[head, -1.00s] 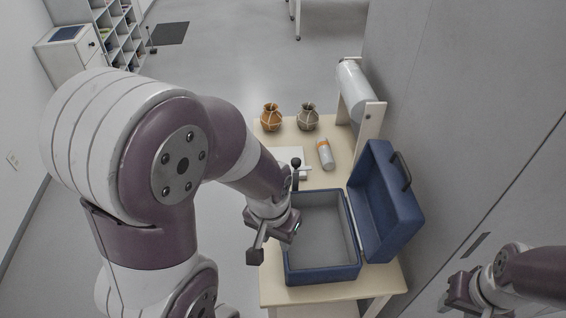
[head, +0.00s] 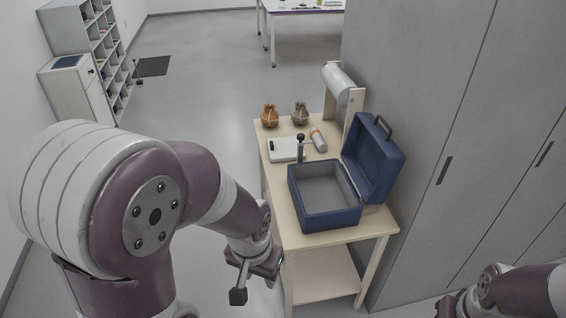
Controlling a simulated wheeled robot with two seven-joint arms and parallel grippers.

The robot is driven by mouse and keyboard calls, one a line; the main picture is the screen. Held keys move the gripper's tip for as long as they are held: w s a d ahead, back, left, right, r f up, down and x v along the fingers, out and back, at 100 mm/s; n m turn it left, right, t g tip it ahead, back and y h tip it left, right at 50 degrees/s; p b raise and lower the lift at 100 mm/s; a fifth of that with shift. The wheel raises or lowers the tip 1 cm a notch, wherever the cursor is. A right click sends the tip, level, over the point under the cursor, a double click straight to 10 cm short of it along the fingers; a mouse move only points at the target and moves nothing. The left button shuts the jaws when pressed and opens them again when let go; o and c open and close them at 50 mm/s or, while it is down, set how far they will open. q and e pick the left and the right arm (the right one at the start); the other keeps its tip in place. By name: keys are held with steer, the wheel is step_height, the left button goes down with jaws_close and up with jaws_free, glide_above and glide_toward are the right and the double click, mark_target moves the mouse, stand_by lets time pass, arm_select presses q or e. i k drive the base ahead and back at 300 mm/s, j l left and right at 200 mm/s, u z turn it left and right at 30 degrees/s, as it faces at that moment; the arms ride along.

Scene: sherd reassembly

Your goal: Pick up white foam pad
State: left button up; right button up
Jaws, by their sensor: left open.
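No thing in view is clearly a white foam pad. A flat white slab (head: 283,149) lies on the wooden table beyond the blue case, partly hidden by a dark-knobbed stand; I cannot tell whether it is the pad. My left gripper (head: 256,278) is open, with nothing seen between its fingers, by the table's near left edge and well short of the slab. My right gripper (head: 449,306) shows only in part at the bottom right, and its jaws are unclear.
An open blue case (head: 325,220), its grey inside looking empty, stands on the wooden table (head: 292,238).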

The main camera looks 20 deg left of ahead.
mark_target(284, 150)
steer(key=j+z, duration=0.15)
steer(key=z, duration=0.3)
steer(key=i+j+z, duration=0.1)
steer(key=z, duration=0.35)
steer(key=j+z, duration=0.2)
steer(key=z, duration=0.25)
steer(key=j+z, duration=0.2)
steer(key=z, duration=0.25)
steer(key=k+j, duration=0.1)
steer(key=j, duration=0.9)
steer(key=k+j, duration=0.1)
steer(key=j, duration=1.85)
steer(key=k+j, duration=0.15)
steer(key=j, duration=0.85)
